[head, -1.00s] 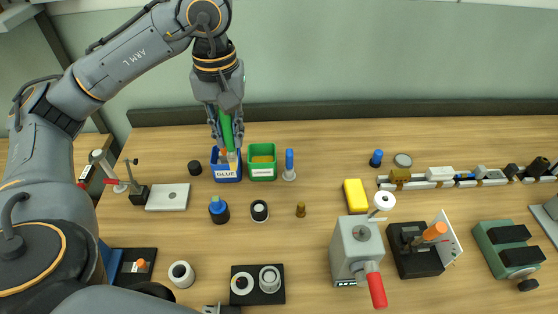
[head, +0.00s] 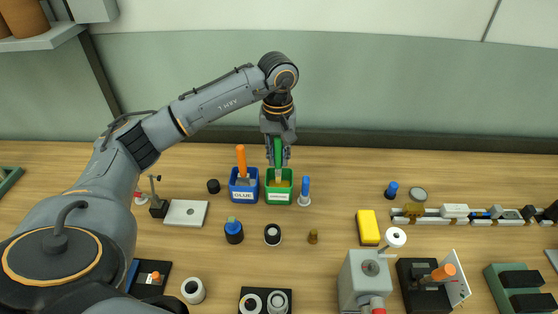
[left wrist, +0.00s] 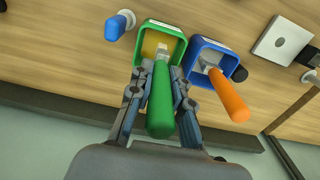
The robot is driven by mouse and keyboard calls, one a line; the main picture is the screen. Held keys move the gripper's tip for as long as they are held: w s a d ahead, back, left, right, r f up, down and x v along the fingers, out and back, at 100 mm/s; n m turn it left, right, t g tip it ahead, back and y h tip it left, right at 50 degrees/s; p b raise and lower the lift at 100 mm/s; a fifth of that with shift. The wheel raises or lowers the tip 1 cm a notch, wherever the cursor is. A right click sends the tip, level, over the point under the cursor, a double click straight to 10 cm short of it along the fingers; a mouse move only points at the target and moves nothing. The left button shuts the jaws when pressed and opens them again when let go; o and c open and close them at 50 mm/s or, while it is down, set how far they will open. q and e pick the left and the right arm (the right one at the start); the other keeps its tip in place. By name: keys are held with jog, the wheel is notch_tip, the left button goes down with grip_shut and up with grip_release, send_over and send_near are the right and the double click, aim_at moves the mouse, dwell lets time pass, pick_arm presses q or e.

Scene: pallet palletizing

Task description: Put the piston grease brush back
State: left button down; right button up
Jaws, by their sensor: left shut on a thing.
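The piston grease brush (head: 278,148) has a green handle and is upright in my left gripper (head: 278,160). In the left wrist view the fingers (left wrist: 162,92) are shut around the green handle (left wrist: 161,110). The brush's lower end is in the mouth of the green pot (head: 279,197), which has a white label and a yellowish inside; the wrist view shows the green pot (left wrist: 179,50) too. Whether the bristles touch the bottom is hidden. My right gripper is not in view.
The blue GLUE pot (head: 244,196) stands close on the left, with an orange-handled brush (head: 241,160) upright in it. A blue-topped peg (head: 305,188) stands close on the right. Black and blue parts (head: 234,231) lie in front.

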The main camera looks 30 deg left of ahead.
aim_at(279, 165)
pick_arm(q)
notch_tip(279, 165, down, 3)
jog(key=shift+w+p, duration=0.15)
jog(key=shift+p, duration=0.8)
jog(key=shift+f, duration=0.25)
jog(key=shift+f+b, duration=0.2)
jog(key=shift+b, duration=0.1)
jog(key=c, duration=1.3)
grip_release()
jog(key=shift+o, duration=0.2)
